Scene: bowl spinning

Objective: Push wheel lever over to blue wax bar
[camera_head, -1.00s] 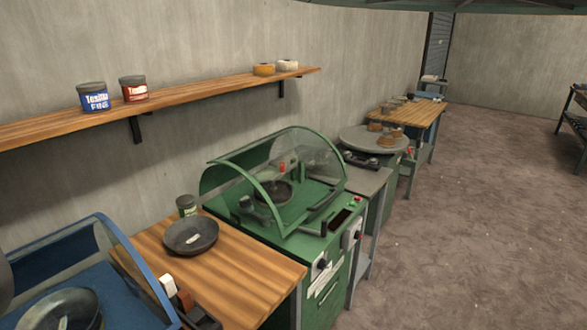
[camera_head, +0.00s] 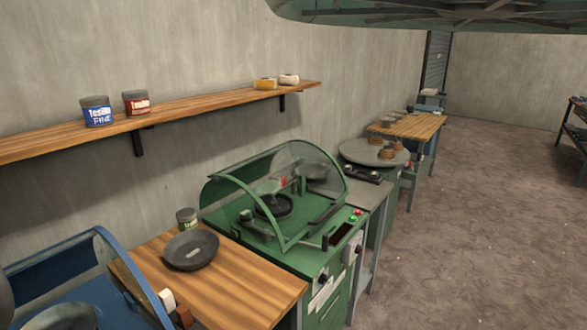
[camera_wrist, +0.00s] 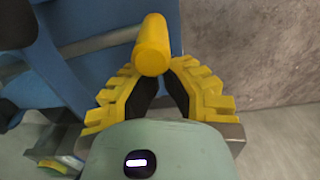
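In the wrist view my gripper (camera_wrist: 158,88) shows two yellow stepped fingers with black inner pads, standing apart. A yellow cylinder (camera_wrist: 152,48), perhaps a lever handle, lies at the fingertips; whether the pads press on it is hidden. A blue panel (camera_wrist: 90,25) is behind it on the left. In the head view my gripper does not show. A blue hooded machine (camera_head: 45,265) is cut off at the lower left. A white block (camera_head: 166,298) and a reddish-brown block (camera_head: 183,316) are near its right edge. I cannot make out a blue wax bar.
A wooden table (camera_head: 235,280) holds a dark bowl (camera_head: 190,250) and a small jar (camera_head: 187,217). A green hooded machine (camera_head: 320,260) stands beyond it. A wall shelf (camera_head: 200,112) carries two tins and two small pieces. The floor (camera_head: 470,220) at right is clear.

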